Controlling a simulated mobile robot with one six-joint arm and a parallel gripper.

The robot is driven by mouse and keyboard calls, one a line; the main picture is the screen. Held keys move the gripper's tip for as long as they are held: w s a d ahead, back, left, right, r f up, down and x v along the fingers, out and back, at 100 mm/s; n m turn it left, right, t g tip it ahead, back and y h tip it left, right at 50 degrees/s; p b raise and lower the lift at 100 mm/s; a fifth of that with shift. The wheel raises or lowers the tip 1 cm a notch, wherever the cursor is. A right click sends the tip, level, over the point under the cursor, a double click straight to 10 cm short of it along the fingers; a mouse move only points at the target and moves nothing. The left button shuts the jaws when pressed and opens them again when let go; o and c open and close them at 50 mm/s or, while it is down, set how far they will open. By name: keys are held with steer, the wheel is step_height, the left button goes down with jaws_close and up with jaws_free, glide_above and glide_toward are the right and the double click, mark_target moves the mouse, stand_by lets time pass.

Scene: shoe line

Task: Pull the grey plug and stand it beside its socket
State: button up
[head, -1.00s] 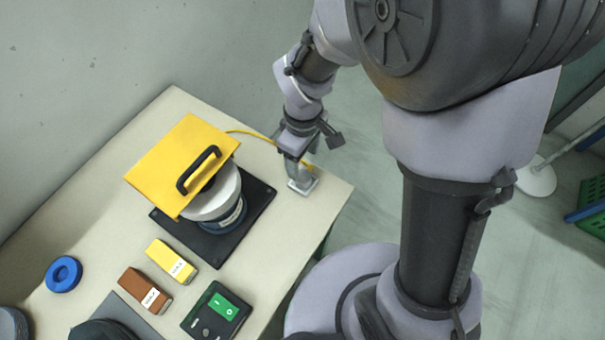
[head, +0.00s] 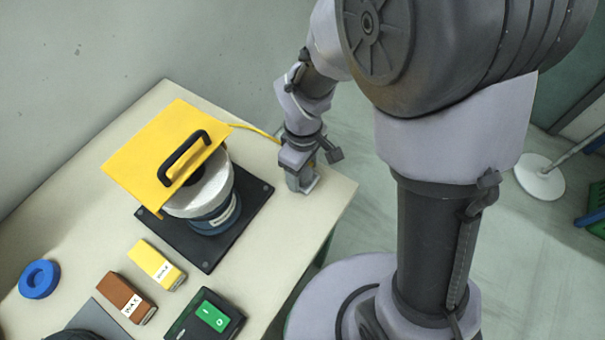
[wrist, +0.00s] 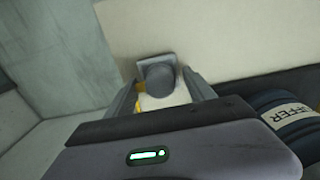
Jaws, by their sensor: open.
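The grey plug (wrist: 160,76) shows in the wrist view as a rounded grey body between the two fingers of my gripper (wrist: 163,98). The gripper is open, with one finger on each side of the plug. A grey square-edged piece shows behind the plug; I cannot tell where plug ends and socket begins. In the head view my gripper (head: 301,184) is low over the table's right corner and hides the plug. A pale edge of the socket (head: 313,186) shows beside it. A yellow cord (head: 254,129) runs towards the gripper.
The buffer machine (head: 212,218) stands on a black base (head: 238,232) left of my gripper, under a yellow plate (head: 150,150) with a black handle. Yellow and brown boxes, a blue ring and a green switch box lie nearer. The table's right edge is close to the gripper.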

steer(key=shift+c, duration=0.2)
stand_by(0.7)
jaws_close()
steer(key=shift+r, duration=0.1)
steer(key=shift+r+p, duration=2.75)
steer(key=shift+r, duration=0.2)
